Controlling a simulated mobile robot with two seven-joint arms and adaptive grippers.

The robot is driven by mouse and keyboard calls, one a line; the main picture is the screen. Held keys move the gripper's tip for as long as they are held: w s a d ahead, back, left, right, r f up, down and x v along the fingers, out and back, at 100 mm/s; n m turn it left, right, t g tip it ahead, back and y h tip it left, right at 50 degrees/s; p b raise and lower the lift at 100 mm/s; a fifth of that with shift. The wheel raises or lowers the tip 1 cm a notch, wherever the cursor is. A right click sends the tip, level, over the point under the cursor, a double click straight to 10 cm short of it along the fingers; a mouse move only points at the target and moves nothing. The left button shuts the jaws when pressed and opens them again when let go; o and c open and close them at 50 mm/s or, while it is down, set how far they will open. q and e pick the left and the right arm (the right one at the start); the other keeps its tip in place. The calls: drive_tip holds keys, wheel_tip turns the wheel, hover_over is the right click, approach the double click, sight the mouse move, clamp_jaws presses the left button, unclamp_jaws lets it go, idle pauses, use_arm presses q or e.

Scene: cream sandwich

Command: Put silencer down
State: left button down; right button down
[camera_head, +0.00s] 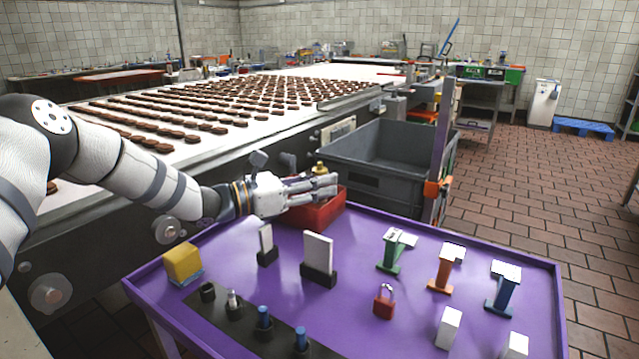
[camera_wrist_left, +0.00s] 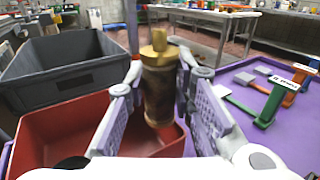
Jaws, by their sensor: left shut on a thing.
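The silencer (camera_wrist_left: 158,85) is a brass-coloured cylinder with a narrower top, upright between the fingers of my left gripper (camera_head: 325,185). Only its brass top (camera_head: 320,168) shows in the head view, just above the fingers. My left gripper is shut on it, over a red bin (camera_head: 322,210) at the back edge of the purple table (camera_head: 370,338). In the left wrist view the silencer's lower end is in front of the red bin (camera_wrist_left: 55,135); whether it touches the bin floor cannot be told. My right gripper is not in view.
A large grey crate (camera_head: 375,175) stands behind the red bin. A conveyor with rows of biscuits (camera_head: 215,128) runs at the left. The table holds a yellow sponge (camera_head: 182,262), white blocks, a red padlock (camera_head: 384,303) and green, orange and blue label stands (camera_head: 390,255).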

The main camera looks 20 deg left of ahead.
use_arm(q)
drive_tip(key=shift+f, duration=0.25)
drive_tip(key=c, duration=1.4)
unclamp_jaws()
drive_tip(key=shift+o, duration=0.2)
drive_tip(key=shift+r, duration=0.15)
